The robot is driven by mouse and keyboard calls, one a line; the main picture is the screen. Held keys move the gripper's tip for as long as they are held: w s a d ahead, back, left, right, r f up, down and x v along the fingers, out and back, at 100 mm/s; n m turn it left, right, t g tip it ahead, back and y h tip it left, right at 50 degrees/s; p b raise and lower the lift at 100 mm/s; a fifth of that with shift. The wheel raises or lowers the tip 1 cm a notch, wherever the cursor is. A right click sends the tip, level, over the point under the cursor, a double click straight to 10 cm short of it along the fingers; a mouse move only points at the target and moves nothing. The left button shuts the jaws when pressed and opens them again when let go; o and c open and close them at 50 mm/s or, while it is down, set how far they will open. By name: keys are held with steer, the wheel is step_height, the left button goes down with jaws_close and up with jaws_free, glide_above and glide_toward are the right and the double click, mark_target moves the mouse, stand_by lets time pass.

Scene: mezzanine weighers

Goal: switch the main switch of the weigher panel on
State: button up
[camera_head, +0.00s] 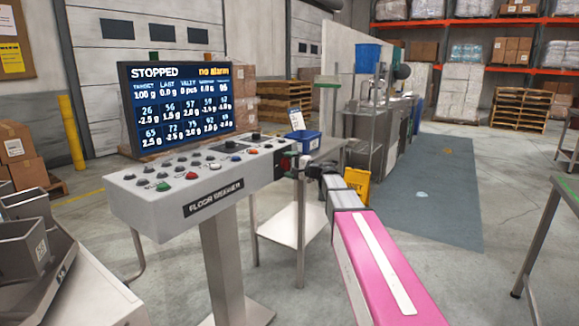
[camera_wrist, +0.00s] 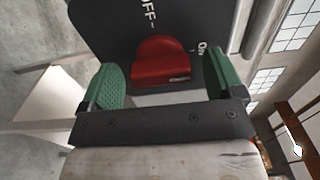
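The weigher panel (camera_head: 190,182) is a grey console on a post, labelled "FLOOR WEIGHER". The main switch's red knob (camera_wrist: 162,62) sits on a dark plate (camera_wrist: 110,25) with white OFF and ON lettering; the O of OFF is cut off. Which mark the knob points to is not clear. My gripper (camera_wrist: 164,84) has its two green fingertips apart, one on each side of the knob, with a gap showing on both sides. In the head view my gripper (camera_head: 302,167) is at the panel's right end, small and partly hidden by my arm.
A screen (camera_head: 180,105) above the panel reads "STOPPED" and "no alarm". Several buttons cover the panel top. A blue bin (camera_head: 303,141) stands just behind the panel's right end, and a yellow sign (camera_head: 358,185) stands to the right.

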steer(key=v, duration=1.1)
steer(key=s+a+f+n+g+h, duration=0.1)
steer(key=s+f+n+g+h, duration=0.3)
steer(key=s+f, duration=0.8)
steer(key=s+f+n+g+h, duration=0.1)
steer(key=s+f+g+h, duration=0.55)
steer(key=f, duration=0.85)
steer(key=s+d+f+n+h, duration=0.2)
steer(key=s+d+f+h, duration=0.2)
steer(key=s, duration=0.6)
step_height(320, 180, down, 2)
steer(key=shift+s+d+f, duration=0.1)
steer(key=shift+s+d, duration=0.1)
steer(key=shift+d, duration=0.3)
steer(key=shift+c, duration=0.3)
